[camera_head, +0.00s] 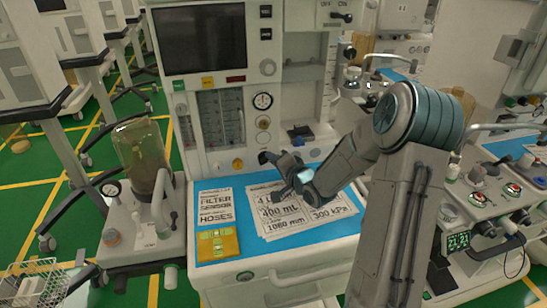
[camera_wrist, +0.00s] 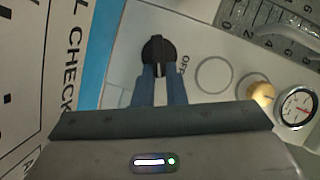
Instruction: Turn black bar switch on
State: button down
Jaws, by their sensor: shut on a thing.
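The black bar switch (camera_wrist: 158,48) is a round black knob with a raised bar, on the pale machine panel in the wrist view. The letters "OF" show on the panel just to its right. My gripper (camera_wrist: 160,74) reaches it from below in that view, with its two blue fingers close together and shut on the bar's near end. In the head view my gripper (camera_head: 272,172) is at the panel's lower edge above the blue work surface. The switch cannot be made out there, as the gripper covers that area.
The blue work surface (camera_head: 230,200) bears printed sheets and a yellow card (camera_head: 218,244). A round gauge (camera_wrist: 297,105) and a yellow knob (camera_wrist: 262,92) sit right of the switch. A clear canister (camera_head: 143,155) stands left; another cart (camera_head: 480,205) stands right.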

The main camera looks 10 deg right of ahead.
dwell(0.3)
jog(key=c, duration=1.5)
grip_release()
jog(key=shift+w, duration=0.1)
jog(key=v, duration=1.4)
jog(key=shift+f, duration=0.1)
